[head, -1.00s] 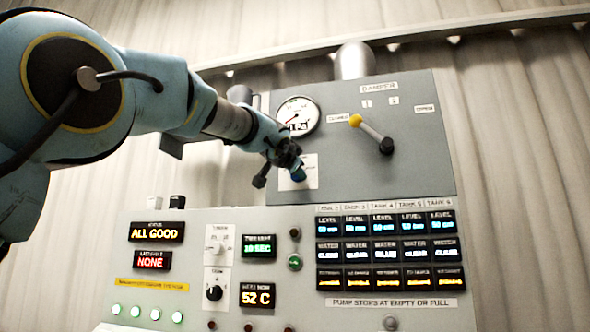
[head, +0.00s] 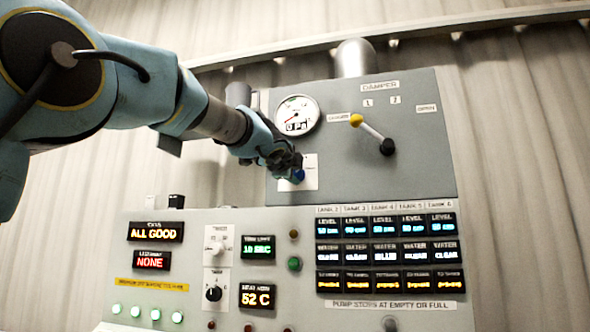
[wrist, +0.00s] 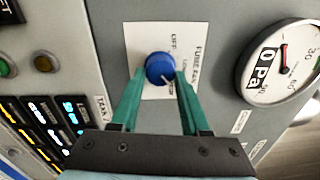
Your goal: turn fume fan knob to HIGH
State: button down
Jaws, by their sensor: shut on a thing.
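The fume fan knob (wrist: 160,68) is blue and round with a white pointer line, on a white label plate (wrist: 133,45) in the wrist view. The line points down and right in that view, toward the lowest label word, which is partly hidden and too small to read surely. OFF is printed above right of the knob. My gripper (wrist: 160,80) is shut on the knob, one green finger on each side. In the head view, the knob (head: 299,175) shows just beyond my gripper (head: 291,170), which covers part of it.
A round gauge (head: 297,116) reading 0 Pa is close above the knob. A yellow-tipped damper lever (head: 371,133) stands out to the right. Below is a console with displays (head: 385,253), an amber lamp (head: 294,234) and a green one (head: 295,264).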

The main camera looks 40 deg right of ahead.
jog(key=shift+m, duration=0.9)
jog(key=shift+f, duration=0.1)
jog(key=shift+c, duration=1.9)
grip_release()
jog(key=b+v, duration=0.2)
jog(key=v, duration=0.8)
jog(key=shift+s+a, duration=0.2)
jog(key=shift+a, duration=0.15)
